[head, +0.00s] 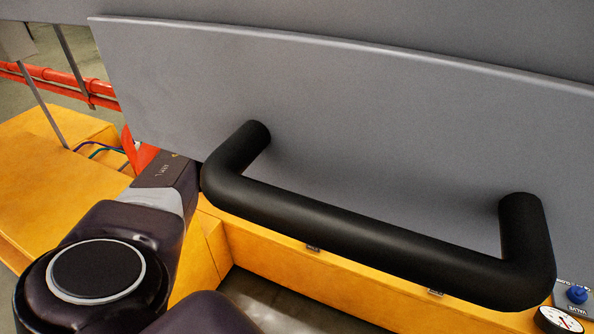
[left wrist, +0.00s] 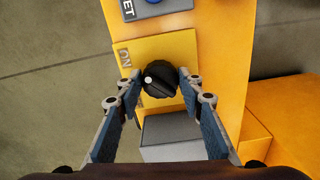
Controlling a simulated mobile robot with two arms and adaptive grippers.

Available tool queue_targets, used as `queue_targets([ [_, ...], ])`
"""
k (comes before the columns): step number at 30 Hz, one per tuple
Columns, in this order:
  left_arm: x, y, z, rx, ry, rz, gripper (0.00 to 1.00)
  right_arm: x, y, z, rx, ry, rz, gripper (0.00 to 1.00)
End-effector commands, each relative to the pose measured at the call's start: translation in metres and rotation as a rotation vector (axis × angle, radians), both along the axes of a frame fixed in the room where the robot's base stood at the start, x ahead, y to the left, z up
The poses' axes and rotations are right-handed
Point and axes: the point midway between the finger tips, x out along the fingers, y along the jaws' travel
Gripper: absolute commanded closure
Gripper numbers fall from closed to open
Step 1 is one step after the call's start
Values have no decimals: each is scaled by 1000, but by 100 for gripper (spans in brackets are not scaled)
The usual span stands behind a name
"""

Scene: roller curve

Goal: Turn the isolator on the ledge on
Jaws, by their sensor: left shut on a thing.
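The isolator is a black round knob (left wrist: 162,81) on a yellow plate (left wrist: 180,48), in the middle of the left wrist view. A white mark sits on the knob's left side, and an ON label (left wrist: 124,58) is to its upper left. My left gripper (left wrist: 160,76) has one finger on each side of the knob and is shut on it. In the head view my left arm reaches in from the lower left; its gripper is hidden behind the grey panel (head: 330,110). My right gripper is in neither view.
A thick black handle (head: 370,235) juts from the grey panel close in front of the head camera. A blue button (head: 577,294) and a gauge (head: 561,320) are at the lower right. A grey box (left wrist: 170,135) lies below the knob between my fingers.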

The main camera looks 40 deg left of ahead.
Motion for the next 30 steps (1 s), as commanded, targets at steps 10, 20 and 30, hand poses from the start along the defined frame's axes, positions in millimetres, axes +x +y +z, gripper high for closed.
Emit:
queue_targets([
  [10, 1, -1, 0, 0, -1, -2, 47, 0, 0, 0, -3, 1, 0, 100],
  [20, 1, 0, 6, 0, -2, 0, 47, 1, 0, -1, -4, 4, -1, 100],
  [30, 2, 0, 72, 1, -5, -2, 47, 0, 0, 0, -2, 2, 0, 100],
])
